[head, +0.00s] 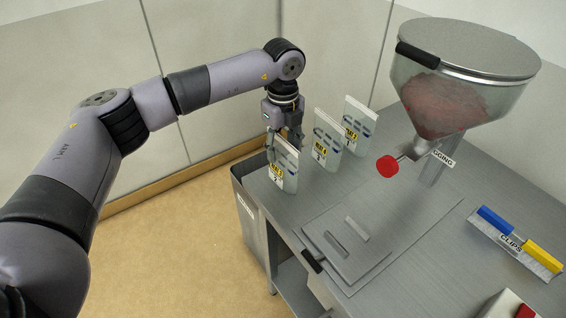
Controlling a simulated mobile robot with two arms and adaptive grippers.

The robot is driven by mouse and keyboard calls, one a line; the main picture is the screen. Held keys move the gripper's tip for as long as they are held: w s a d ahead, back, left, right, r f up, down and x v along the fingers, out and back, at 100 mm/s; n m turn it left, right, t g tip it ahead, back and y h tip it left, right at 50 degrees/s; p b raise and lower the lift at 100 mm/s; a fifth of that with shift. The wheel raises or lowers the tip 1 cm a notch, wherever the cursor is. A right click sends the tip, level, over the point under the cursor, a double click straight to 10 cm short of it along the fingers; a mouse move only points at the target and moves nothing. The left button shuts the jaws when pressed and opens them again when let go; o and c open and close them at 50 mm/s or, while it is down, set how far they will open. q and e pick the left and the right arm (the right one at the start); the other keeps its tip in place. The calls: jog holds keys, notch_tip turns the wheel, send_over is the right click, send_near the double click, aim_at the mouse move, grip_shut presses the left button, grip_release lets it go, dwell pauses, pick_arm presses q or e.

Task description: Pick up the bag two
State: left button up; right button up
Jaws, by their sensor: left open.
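Three upright white bags with yellow labels stand in a row at the back left of the grey metal table (400,255). They are the near-left bag (289,180), the middle bag (332,118) and the far-right bag (366,110). The small numbers on the labels are too small to read surely, so I cannot tell which is bag two. My left gripper (284,143) points down at the top of the near-left bag, with its fingers apart; I cannot tell whether they touch it. My right gripper is not in view.
A hopper (460,85) with reddish material and a red knob (387,166) stands right of the bags. A flat plate (350,240) lies at the front. A clips holder (515,245) with blue and yellow clips sits at the right. A grey bin (250,218) adjoins the table's left edge.

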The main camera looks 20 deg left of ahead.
pick_arm(q)
jog(key=shift+f, duration=1.05)
jog(key=c, duration=1)
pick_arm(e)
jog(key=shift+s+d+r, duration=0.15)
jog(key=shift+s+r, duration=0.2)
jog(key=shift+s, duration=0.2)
pick_arm(q)
jog(key=shift+w+r, duration=0.1)
jog(key=shift+r, duration=0.55)
notch_tip(320, 180, up, 17)
jog(key=b, duration=0.4)
jog(key=shift+r, duration=0.9)
jog(key=shift+c, duration=0.2)
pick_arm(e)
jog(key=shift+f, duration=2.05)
